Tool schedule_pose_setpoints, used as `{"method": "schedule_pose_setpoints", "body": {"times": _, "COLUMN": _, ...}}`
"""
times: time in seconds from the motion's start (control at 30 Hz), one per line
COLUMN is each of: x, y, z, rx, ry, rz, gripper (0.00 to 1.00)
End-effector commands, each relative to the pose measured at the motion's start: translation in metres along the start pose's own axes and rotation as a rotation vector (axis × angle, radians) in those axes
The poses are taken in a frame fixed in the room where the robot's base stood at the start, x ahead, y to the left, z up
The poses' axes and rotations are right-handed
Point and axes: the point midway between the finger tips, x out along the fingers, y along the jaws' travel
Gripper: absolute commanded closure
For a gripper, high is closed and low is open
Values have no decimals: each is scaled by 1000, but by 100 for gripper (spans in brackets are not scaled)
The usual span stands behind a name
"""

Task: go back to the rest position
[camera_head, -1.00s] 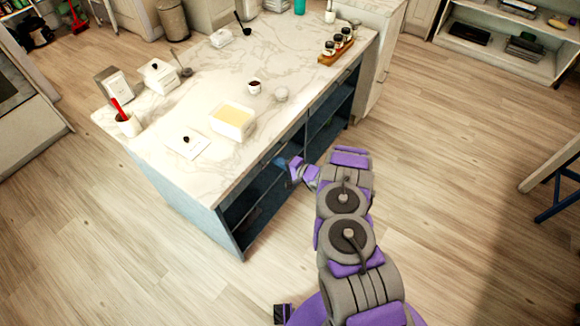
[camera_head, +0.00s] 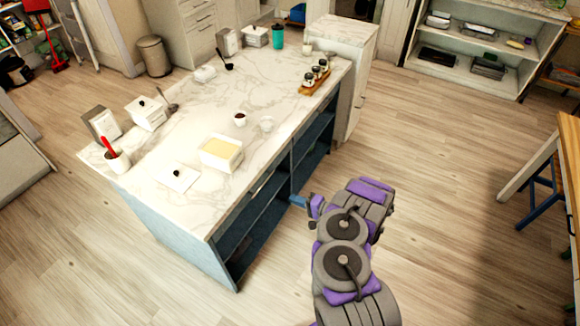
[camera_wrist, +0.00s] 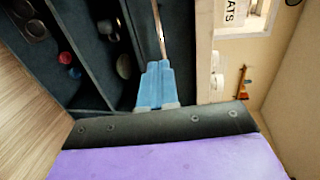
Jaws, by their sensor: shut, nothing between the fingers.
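My gripper (camera_head: 300,202) is at the open shelf side of the island, in front of its blue frame. In the wrist view its blue fingers (camera_wrist: 157,85) are together and empty, pointing toward the shelving. The corner island (camera_head: 215,245) has a marble top and blue shelves below. Whether the fingertips touch the island cannot be told.
The marble top holds a butter dish (camera_head: 221,152), a small bowl (camera_head: 240,119), a spice rack (camera_head: 317,78) and a cup with a red utensil (camera_head: 117,160). A wooden table (camera_head: 570,150) stands at right. The floor between is clear.

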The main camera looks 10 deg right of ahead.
Motion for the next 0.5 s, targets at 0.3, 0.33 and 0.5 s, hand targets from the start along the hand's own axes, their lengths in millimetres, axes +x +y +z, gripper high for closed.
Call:
{"method": "schedule_pose_setpoints", "body": {"times": 0.3, "x": 0, "y": -12, "z": 0, "rx": 14, "ry": -24, "rz": -22, "gripper": 100}}
{"method": "schedule_pose_setpoints", "body": {"times": 0.33, "x": 4, "y": -19, "z": 2, "rx": 19, "ry": -36, "rz": -30, "gripper": 100}}
{"method": "schedule_pose_setpoints", "body": {"times": 0.5, "x": 32, "y": -86, "z": 32, "rx": 53, "ry": -161, "rz": -86, "gripper": 100}}
